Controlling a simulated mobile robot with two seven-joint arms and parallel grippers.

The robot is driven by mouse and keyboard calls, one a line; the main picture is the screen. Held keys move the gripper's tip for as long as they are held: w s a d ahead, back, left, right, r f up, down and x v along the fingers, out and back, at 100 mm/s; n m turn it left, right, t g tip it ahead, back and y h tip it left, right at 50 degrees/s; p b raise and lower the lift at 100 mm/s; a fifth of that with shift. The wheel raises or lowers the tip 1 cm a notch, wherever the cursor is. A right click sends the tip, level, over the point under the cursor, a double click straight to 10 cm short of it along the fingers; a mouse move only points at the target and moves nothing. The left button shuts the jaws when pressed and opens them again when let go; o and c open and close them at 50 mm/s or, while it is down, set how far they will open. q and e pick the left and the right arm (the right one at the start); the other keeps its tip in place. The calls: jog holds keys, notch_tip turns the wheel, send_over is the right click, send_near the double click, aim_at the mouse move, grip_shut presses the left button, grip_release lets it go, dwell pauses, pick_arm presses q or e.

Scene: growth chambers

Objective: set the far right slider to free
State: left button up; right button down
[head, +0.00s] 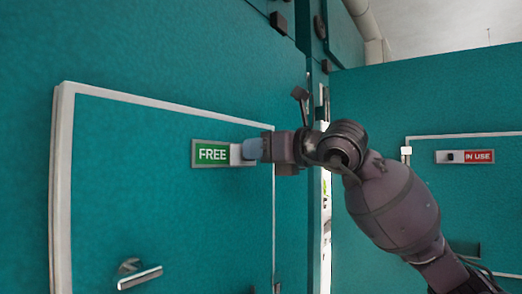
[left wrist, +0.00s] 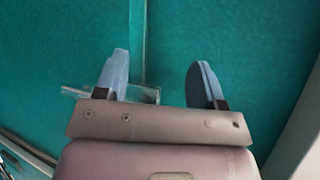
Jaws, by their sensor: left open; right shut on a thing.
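A slider sign (head: 212,153) on the teal door at left shows green with the word FREE. Its white sliding part (head: 236,158) is at the right end. My right gripper (head: 252,149) is shut on the knob there, which the blue fingertips hide. A second slider sign (head: 477,156) on the chamber at right shows red with IN USE, its dark knob (head: 451,157) at the left end. My left gripper (left wrist: 160,80) is open and empty in front of a teal surface in the left wrist view. It is outside the head view.
The left door has a white frame (head: 62,190) and a metal lever handle (head: 139,274) below the sign. A narrow bright gap (head: 326,225) separates the left chamber from the right one. My right arm covers part of the right chamber's front.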

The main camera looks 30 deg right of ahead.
pick_arm(q)
jog(key=shift+w+r, duration=0.1)
jog(key=shift+w, duration=0.1)
pick_arm(e)
jog(key=shift+w+d+r, duration=0.1)
jog(key=c, duration=1.1)
grip_release()
jog(key=shift+d, duration=0.15)
pick_arm(q)
jog(key=shift+w, duration=0.15)
jog(key=f+b, duration=0.2)
jog(key=f, duration=0.1)
jog(key=shift+s+f, duration=0.1)
jog(key=shift+s, duration=0.3)
pick_arm(e)
jog(key=v, duration=1)
jog(key=shift+s, duration=0.4)
